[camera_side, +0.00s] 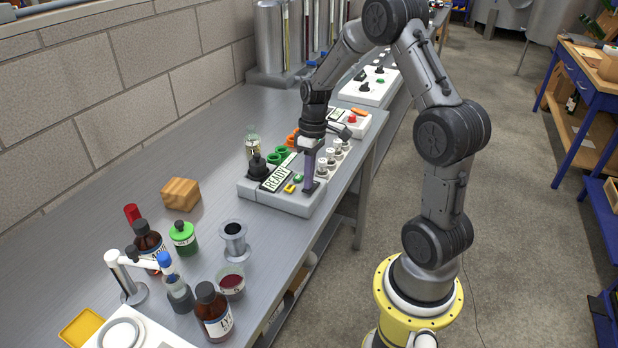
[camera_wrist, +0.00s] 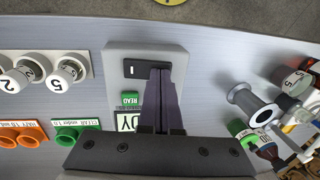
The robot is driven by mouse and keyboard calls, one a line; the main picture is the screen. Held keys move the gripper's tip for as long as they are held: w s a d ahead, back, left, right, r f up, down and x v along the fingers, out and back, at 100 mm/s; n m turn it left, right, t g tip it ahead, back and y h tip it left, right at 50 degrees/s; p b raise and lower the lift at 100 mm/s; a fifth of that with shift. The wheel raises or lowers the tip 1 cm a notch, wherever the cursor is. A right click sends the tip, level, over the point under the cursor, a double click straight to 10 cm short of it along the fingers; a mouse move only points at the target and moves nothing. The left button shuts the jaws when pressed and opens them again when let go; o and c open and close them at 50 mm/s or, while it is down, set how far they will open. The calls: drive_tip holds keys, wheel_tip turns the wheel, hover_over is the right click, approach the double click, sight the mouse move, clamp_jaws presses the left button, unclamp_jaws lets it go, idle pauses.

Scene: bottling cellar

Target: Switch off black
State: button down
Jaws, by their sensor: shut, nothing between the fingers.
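A black rocker switch (camera_wrist: 139,69) with a white line mark sits on a light grey box (camera_wrist: 116,58), as the wrist view shows. My gripper (camera_wrist: 161,72) is shut and empty, with its dark purple fingers over the right part of the switch and hiding it. I cannot tell whether the tips touch it. In the side view my gripper (camera_side: 309,189) points down at the front right of the grey box (camera_side: 292,208), and the switch is not clear there. A green READ button (camera_wrist: 130,98) and a READY sign (camera_side: 275,179) are on the box.
White numbered knobs (camera_wrist: 67,71) and green and orange rings (camera_wrist: 73,134) lie left of the box in the wrist view. A wooden block (camera_side: 180,194), a metal spool (camera_side: 234,241) and several bottles (camera_side: 214,313) stand on the bench. Bare bench lies between block and box.

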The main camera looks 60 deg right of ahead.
drive_tip(key=shift+a+f, duration=0.2)
drive_tip(key=shift+f, duration=0.1)
drive_tip(key=shift+d, duration=0.15)
drive_tip(key=shift+d+r, duration=0.2)
drive_tip(key=shift+d, duration=0.55)
wheel_tip(320, 180, up, 14)
drive_tip(key=d, duration=0.2)
idle(0.3)
